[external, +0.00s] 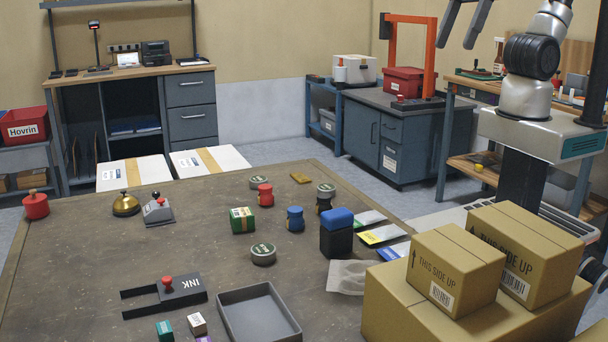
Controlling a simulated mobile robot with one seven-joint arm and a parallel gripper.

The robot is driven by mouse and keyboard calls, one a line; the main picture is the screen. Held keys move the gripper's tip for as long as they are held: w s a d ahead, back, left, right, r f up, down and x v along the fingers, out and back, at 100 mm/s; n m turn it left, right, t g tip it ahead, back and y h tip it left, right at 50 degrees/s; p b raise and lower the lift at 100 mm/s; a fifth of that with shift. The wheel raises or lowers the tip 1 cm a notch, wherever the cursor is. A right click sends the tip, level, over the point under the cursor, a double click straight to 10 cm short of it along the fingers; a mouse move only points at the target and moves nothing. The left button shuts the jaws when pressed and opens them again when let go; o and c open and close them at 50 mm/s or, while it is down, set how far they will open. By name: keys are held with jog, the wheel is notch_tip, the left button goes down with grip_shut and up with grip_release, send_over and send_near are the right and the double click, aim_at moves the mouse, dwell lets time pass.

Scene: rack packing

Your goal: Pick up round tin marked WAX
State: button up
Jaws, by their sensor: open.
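Several low round tins with dark green lids are on the brown table; their lettering is too small to read, so I cannot tell which is marked WAX. One tin (264,254) lies flat near the middle of the table. Another tin (258,182) lies farther back, left of a red jar. A third round green-lidded tin (326,189) is at the right, seemingly on top of a dark object. My gripper (456,37) is open and empty at the top right, high above and well away from the tins. Its upper part is cut off by the frame edge.
A blue-topped black box (336,240), a green box (242,220), a blue jar (295,219) and a red jar (265,194) stand around the tins. Cartons (455,268) pile up at the right front. A grey tray (227,306) is at the front.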

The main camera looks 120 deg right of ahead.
jog(key=w+d+f+m+y+b, duration=0.1)
jog(key=w+d+m+b, duration=0.1)
jog(key=w, duration=0.4)
jog(key=m+g+h+b, duration=0.15)
jog(key=h+b, duration=0.25)
jog(key=b, duration=1)
send_over(259, 179)
jog(key=s, duration=0.3)
jog(key=shift+t, duration=0.25)
jog(key=f, duration=3.7)
jog(key=shift+w+a+f, duration=0.1)
jog(key=shift+a+f, duration=0.05)
jog(key=shift+a, duration=0.1)
jog(key=shift+a+b+x, duration=0.1)
jog(key=shift+b+x, duration=0.15)
jog(key=shift+x, duration=1.2)
jog(key=shift+a+b+x, duration=0.15)
jog(key=shift+b+x, duration=0.05)
jog(key=shift+x, duration=1.2)
jog(key=c, duration=1.2)
